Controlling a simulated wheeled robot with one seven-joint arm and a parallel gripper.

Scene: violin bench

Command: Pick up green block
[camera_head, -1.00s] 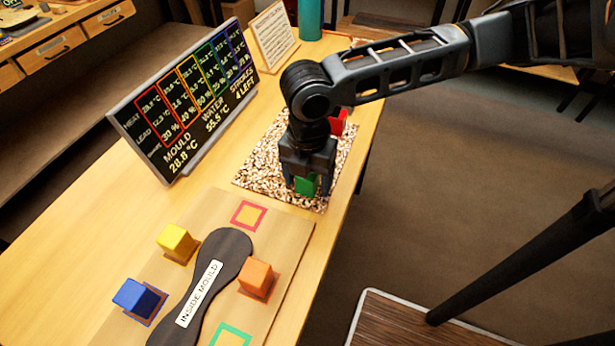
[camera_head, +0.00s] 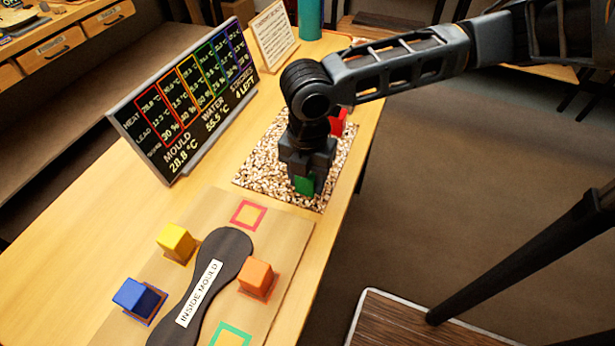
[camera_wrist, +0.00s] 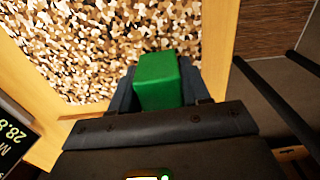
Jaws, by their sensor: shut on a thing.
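The green block (camera_head: 305,184) is at the near part of the speckled mat (camera_head: 262,170). My gripper (camera_head: 306,178) points down over it and is shut on it, with a finger on each side. In the wrist view the green block (camera_wrist: 160,80) sits between the two fingers of my gripper (camera_wrist: 160,88). The head view does not clearly show whether the block touches the mat. Its upper part is hidden by my gripper in the head view.
A red block (camera_head: 338,122) stands behind my gripper on the mat. Yellow (camera_head: 177,242), blue (camera_head: 136,297) and orange (camera_head: 256,277) blocks stand on a board (camera_head: 280,255) around a dark mould. A display panel (camera_head: 185,105) stands at the left. The table's right edge is close.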

